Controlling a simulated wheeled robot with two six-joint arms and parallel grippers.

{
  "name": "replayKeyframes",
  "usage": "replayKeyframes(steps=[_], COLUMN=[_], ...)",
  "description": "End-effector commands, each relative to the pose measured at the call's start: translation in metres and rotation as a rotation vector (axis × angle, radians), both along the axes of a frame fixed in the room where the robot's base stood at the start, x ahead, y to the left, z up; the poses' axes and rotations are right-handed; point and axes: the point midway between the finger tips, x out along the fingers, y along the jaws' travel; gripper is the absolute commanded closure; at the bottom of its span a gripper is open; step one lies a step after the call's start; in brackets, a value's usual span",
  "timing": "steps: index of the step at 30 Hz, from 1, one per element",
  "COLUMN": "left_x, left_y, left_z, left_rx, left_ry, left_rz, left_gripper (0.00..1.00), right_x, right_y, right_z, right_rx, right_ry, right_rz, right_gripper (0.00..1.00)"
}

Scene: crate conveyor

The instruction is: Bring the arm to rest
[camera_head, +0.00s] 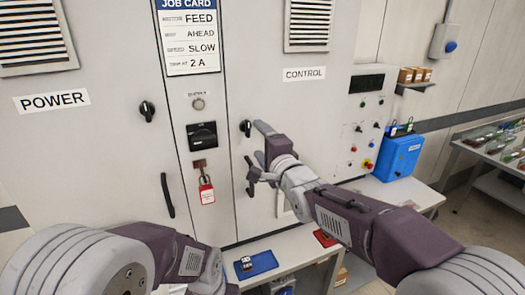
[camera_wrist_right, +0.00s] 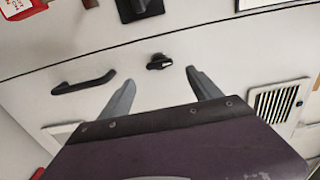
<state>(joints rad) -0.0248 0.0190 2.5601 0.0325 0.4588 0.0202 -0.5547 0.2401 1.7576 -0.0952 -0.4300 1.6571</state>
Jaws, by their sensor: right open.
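My right gripper (camera_head: 256,155) is open and empty in front of the CONTROL cabinet door (camera_head: 300,110), close to a black rotary knob (camera_head: 245,128). In the right wrist view, my right gripper (camera_wrist_right: 162,88) shows two grey fingers spread apart. The knob (camera_wrist_right: 158,62) appears beyond and between their tips, and I see no contact. My right arm (camera_head: 345,215) reaches in from the lower right. My left arm (camera_head: 170,250) comes in at the lower left, and its gripper is out of the picture.
A red padlock (camera_head: 206,190) hangs below a black switch (camera_head: 202,136) on the middle panel. Below stands a bench with a blue tray (camera_head: 256,264) and a red item (camera_head: 325,238). A blue box (camera_head: 400,157) sits at right. A door handle (camera_head: 167,195) projects at left.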

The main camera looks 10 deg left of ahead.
Motion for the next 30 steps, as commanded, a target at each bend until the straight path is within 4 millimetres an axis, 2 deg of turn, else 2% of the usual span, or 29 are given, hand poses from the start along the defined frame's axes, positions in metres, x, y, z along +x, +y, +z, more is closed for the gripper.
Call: replayKeyframes(steps=[3,6,15,17,19,20,21,22,25,28,30], left_x=[0.0,0.0,0.0,0.0,0.0,0.0,0.0,0.0,0.0,0.0,0.0], left_y=[0.0,0.0,0.0,0.0,0.0,0.0,0.0,0.0,0.0,0.0,0.0], left_z=[-0.007,-0.008,-0.007,-0.007,-0.007,-0.007,-0.007,-0.007,-0.007,-0.007,-0.007], left_rx=[0.0,0.0,0.0,0.0,0.0,0.0,0.0,0.0,0.0,0.0,0.0], left_ry=[0.0,0.0,0.0,0.0,0.0,0.0,0.0,0.0,0.0,0.0,0.0], left_rz=[0.0,0.0,0.0,0.0,0.0,0.0,0.0,0.0,0.0,0.0,0.0], left_gripper=[0.64,0.64,0.64,0.64,0.64,0.64,0.64,0.64,0.64,0.64,0.64], right_x=[-0.014,-0.018,-0.016,-0.006,0.01,0.016,0.02,0.021,0.006,-0.031,-0.07], right_y=[-0.009,-0.013,-0.017,-0.035,-0.076,-0.099,-0.13,-0.151,-0.213,-0.261,-0.286], right_z=[-0.002,-0.001,0.0,0.003,0.002,-0.007,-0.028,-0.047,-0.119,-0.191,-0.239], right_rx=[0.001,0.001,0.0,0.003,0.001,-0.007,-0.026,-0.06,-0.256,-0.507,-0.692], right_ry=[0.001,0.001,0.001,-0.003,0.001,0.02,0.07,0.114,0.261,0.424,0.543], right_rz=[0.0,0.0,-0.01,-0.045,-0.124,-0.166,-0.224,-0.263,-0.351,-0.358,-0.301], right_gripper=[0.27,0.27,0.27,0.27,0.27,0.27,0.27,0.27,0.27,0.27,0.27])
